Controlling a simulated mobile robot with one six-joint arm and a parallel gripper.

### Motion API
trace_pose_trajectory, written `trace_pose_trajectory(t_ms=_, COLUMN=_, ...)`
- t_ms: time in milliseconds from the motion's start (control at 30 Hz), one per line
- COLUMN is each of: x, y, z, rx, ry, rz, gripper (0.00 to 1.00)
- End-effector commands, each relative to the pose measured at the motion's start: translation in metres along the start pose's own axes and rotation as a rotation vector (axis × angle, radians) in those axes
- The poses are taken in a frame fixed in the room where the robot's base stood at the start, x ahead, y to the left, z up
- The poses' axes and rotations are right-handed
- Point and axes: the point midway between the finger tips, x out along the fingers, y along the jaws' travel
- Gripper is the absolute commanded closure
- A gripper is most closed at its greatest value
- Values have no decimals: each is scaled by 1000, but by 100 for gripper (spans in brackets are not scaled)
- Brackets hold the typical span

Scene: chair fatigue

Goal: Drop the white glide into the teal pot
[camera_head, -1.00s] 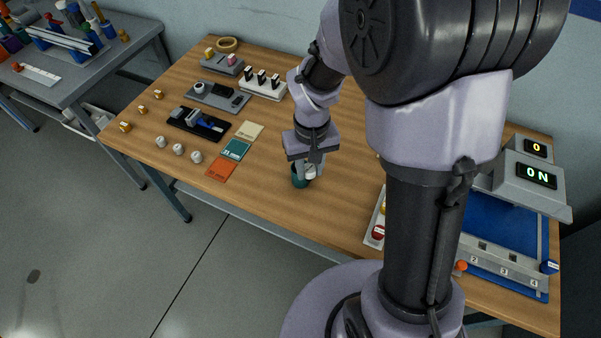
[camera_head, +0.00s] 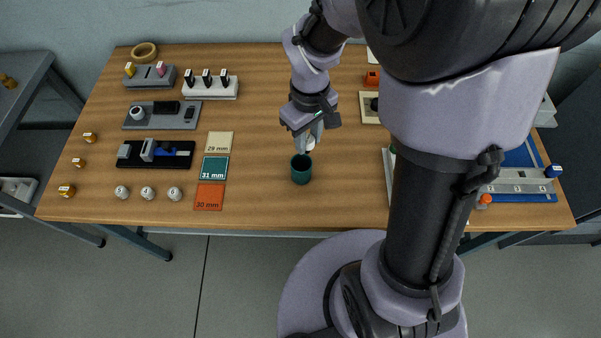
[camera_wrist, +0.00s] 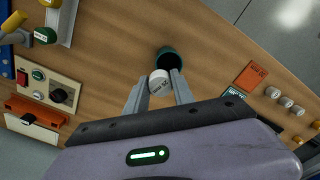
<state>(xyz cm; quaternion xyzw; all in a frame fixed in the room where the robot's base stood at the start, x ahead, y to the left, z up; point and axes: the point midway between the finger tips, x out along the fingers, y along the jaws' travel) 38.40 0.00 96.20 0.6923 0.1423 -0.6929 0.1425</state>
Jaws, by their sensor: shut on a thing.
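The teal pot (camera_head: 301,170) stands upright on the wooden table, near its front edge, with its dark opening facing up. My gripper (camera_head: 312,143) is above the table, just behind the pot in the head view. It is shut on a white glide (camera_wrist: 158,82), which shows between the two fingers in the wrist view; part of the glide also shows in the head view (camera_head: 310,143). In the wrist view the teal pot (camera_wrist: 171,59) appears just beyond the glide, and the glide overlaps its near rim. I cannot tell the glide's height over the pot.
Several white glides (camera_head: 148,193) stand at the front left, beside an orange card (camera_head: 209,197), a teal card (camera_head: 215,168) and a beige card (camera_head: 219,142). A black fixture (camera_head: 155,154) lies behind the glides. The table around the pot is clear.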

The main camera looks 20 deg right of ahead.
Motion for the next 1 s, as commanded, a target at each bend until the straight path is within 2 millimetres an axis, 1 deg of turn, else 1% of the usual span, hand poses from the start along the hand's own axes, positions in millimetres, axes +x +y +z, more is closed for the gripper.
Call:
trace_pose_trajectory(t_ms=33, x=10, y=0, z=0, rx=0, ry=0, rz=0, gripper=100)
trace_pose_trajectory(t_ms=67, x=12, y=0, z=0, rx=0, ry=0, rz=0, gripper=100)
trace_pose_trajectory(t_ms=267, x=9, y=0, z=0, rx=1, ry=0, rz=0, gripper=100)
trace_pose_trajectory(t_ms=300, x=9, y=0, z=0, rx=1, ry=0, rz=0, gripper=68)
trace_pose_trajectory(t_ms=367, x=9, y=0, z=0, rx=1, ry=0, rz=0, gripper=57)
trace_pose_trajectory(t_ms=400, x=9, y=0, z=0, rx=1, ry=0, rz=0, gripper=49)
trace_pose_trajectory(t_ms=433, x=9, y=0, z=0, rx=1, ry=0, rz=0, gripper=45)
trace_pose_trajectory(t_ms=667, x=9, y=0, z=0, rx=1, ry=0, rz=0, gripper=45)
trace_pose_trajectory(t_ms=767, x=4, y=0, z=0, rx=1, ry=1, rz=1, gripper=45)
trace_pose_trajectory(t_ms=867, x=-18, y=1, z=-1, rx=1, ry=3, rz=2, gripper=45)
trace_pose_trajectory(t_ms=967, x=-53, y=0, z=-1, rx=1, ry=4, rz=2, gripper=45)
trace_pose_trajectory(t_ms=1000, x=-68, y=0, z=-1, rx=1, ry=4, rz=2, gripper=45)
